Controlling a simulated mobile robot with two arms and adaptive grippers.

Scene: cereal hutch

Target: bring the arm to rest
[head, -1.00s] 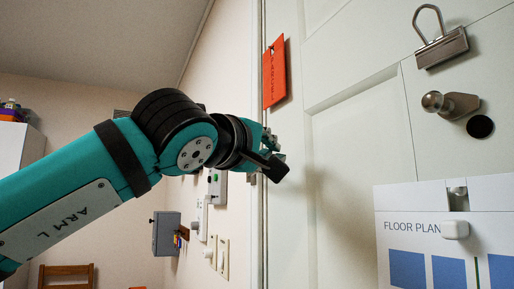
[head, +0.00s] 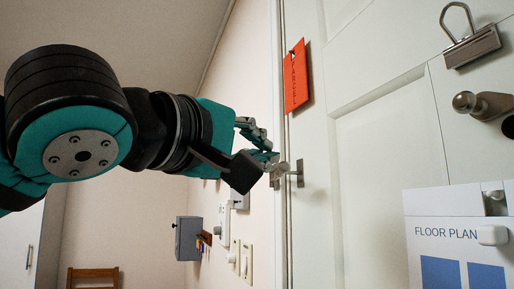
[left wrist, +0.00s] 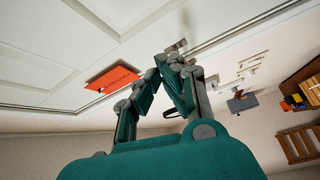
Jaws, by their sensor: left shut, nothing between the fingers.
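My left gripper (head: 268,152) is teal and grey, in the middle of the head view, in front of the edge of the white door (head: 378,190). In the left wrist view its fingers (left wrist: 176,66) come together at the tips with nothing between them. A small metal handle (head: 297,173) on the door edge shows just right of the fingertips; I cannot tell the gap in depth. My left arm (head: 75,115) reaches in from the left, with its big black joint close to the camera. My right gripper is in no view.
A floor plan sheet (head: 455,235), a binder clip (head: 470,45) and a metal knob (head: 480,104) are at right. A grey wall box (head: 188,238), switches (head: 246,262) and a wooden chair (head: 93,278) are lower left.

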